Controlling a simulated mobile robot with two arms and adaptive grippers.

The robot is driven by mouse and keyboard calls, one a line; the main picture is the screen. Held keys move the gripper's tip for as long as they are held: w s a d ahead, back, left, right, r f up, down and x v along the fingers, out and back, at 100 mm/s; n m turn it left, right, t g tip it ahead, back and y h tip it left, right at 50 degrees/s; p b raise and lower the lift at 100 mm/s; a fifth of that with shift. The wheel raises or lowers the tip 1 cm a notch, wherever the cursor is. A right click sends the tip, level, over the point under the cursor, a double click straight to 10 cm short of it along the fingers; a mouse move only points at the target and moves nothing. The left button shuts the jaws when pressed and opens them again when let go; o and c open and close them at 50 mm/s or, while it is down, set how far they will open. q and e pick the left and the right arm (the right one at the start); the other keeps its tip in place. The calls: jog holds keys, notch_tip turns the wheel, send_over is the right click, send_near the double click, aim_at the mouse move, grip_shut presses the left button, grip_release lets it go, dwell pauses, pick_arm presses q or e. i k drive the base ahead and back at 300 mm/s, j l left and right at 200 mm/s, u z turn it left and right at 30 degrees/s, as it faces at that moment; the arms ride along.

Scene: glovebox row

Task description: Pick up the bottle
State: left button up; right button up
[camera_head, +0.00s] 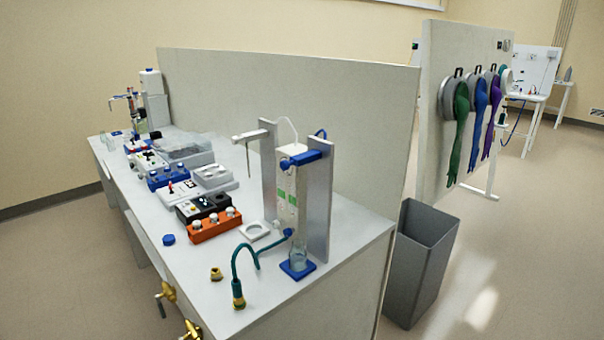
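No object is plainly recognisable as the bottle. A small clear glass vessel (299,257) stands upright on a blue square base (297,270), at the foot of a grey and white apparatus (319,205) at the near right end of the bench. I cannot tell whether this vessel is the bottle. Another small clear vessel (107,142) stands at the far left end and is too small to make out. Neither of my grippers is in view.
The long white bench (330,300) carries several control boxes, including an orange one (215,229), and a curved teal hose (236,270). Brass fittings (166,291) stick out at its front edge. A panel (290,110) backs it. A grey bin (420,265) stands right.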

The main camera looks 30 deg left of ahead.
aim_at(297, 254)
jog(key=i+l+u, duration=0.15)
jog(key=u, duration=0.3)
jog(key=i+l+u, duration=0.1)
jog(key=l+u, duration=0.2)
jog(key=u, duration=0.2)
